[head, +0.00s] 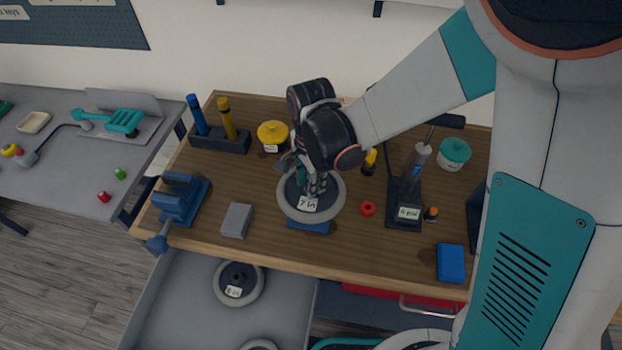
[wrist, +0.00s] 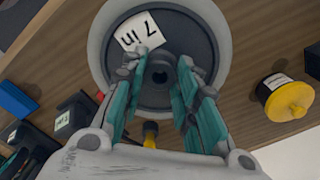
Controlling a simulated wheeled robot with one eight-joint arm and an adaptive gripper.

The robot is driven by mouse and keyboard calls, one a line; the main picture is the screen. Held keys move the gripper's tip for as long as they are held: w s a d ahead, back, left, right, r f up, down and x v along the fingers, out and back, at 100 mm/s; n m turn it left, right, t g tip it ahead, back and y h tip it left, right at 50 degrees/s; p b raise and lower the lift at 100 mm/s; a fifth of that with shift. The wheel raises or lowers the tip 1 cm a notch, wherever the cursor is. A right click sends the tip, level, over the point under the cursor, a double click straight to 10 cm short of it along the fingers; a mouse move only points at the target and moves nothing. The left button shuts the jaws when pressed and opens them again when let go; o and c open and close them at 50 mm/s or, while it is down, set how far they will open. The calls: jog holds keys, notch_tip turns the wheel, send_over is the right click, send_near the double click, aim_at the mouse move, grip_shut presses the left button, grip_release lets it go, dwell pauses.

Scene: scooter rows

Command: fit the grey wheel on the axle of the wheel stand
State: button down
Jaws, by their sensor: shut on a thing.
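The grey wheel (head: 337,200) has a pale rim, a dark disc and a white "7 in" label. It lies nearly flat over the workbench, and also shows in the wrist view (wrist: 207,35). My gripper (head: 312,184) comes down from above; in the wrist view its teal fingers (wrist: 161,72) are shut on the wheel's hub around the dark centre hole. A blue base, which looks like the wheel stand (head: 309,226), shows under the wheel's near edge. The axle is hidden by the wheel and gripper. I cannot tell whether the wheel touches the stand.
A blue vise (head: 181,197) and a grey block (head: 237,220) stand left on the wooden bench (head: 345,253). A yellow container (head: 273,134) is behind, and a soldering iron stand (head: 405,205) and red ring (head: 368,208) are right. Another wheel (head: 238,283) lies in the open drawer below.

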jog(key=shift+f+b, duration=1.65)
jog(key=shift+f, duration=0.3)
jog(key=c, duration=1.2)
grip_release()
jog(key=shift+o, duration=0.2)
jog(key=shift+s+r, duration=0.1)
jog(key=shift+r, duration=3.7)
